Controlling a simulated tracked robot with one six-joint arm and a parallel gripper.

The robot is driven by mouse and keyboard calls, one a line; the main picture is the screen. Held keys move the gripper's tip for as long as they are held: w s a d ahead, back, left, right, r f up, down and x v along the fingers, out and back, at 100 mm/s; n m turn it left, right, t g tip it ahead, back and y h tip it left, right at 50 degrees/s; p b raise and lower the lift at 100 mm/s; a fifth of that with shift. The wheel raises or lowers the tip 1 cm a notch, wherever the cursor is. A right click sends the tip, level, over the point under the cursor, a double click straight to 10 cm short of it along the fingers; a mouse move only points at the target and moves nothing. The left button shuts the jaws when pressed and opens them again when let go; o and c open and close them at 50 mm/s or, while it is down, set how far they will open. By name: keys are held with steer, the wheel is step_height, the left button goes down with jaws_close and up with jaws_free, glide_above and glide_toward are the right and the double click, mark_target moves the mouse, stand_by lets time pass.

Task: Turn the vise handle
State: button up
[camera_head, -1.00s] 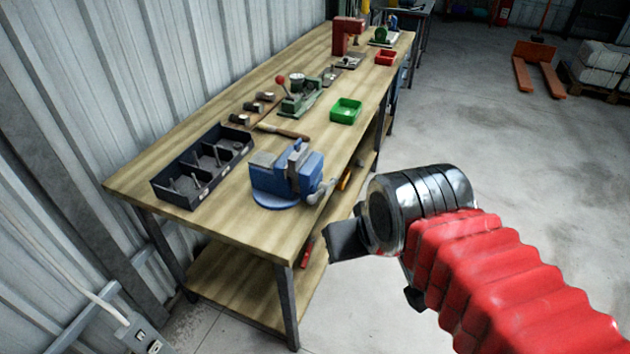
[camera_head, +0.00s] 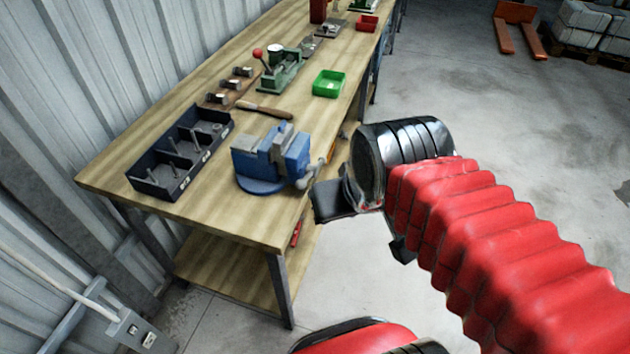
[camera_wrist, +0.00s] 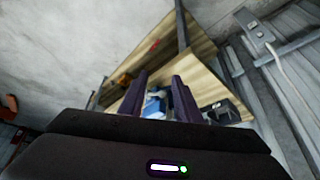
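The blue vise (camera_head: 268,160) stands on the near end of the wooden workbench, at its right edge. Its grey screw end and handle (camera_head: 307,176) stick out past the bench edge toward my gripper; the handle is small and partly unclear.
A black compartment tray (camera_head: 180,155) lies left of the vise. Behind are a hammer (camera_head: 265,110), a green press (camera_head: 280,70) and a green bin (camera_head: 328,83) on the workbench (camera_head: 225,215).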

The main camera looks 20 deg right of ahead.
step_height(320, 180, down, 6)
steer(key=m+g+y, duration=0.2)
steer(key=g+y, duration=0.1)
steer(key=g, duration=0.1)
steer(key=m+t+y, duration=0.9)
steer(key=m+y, duration=0.1)
steer(key=y, duration=0.2)
glide_toward(309, 180)
steer(key=v, duration=0.6)
steer(key=shift+s+a+r, duration=0.1)
steer(key=shift+a+r, duration=0.05)
steer(key=shift+a, duration=0.05)
steer(key=shift+x, duration=6.9)
steer(key=shift+d, duration=0.1)
steer(key=shift+c, duration=0.3)
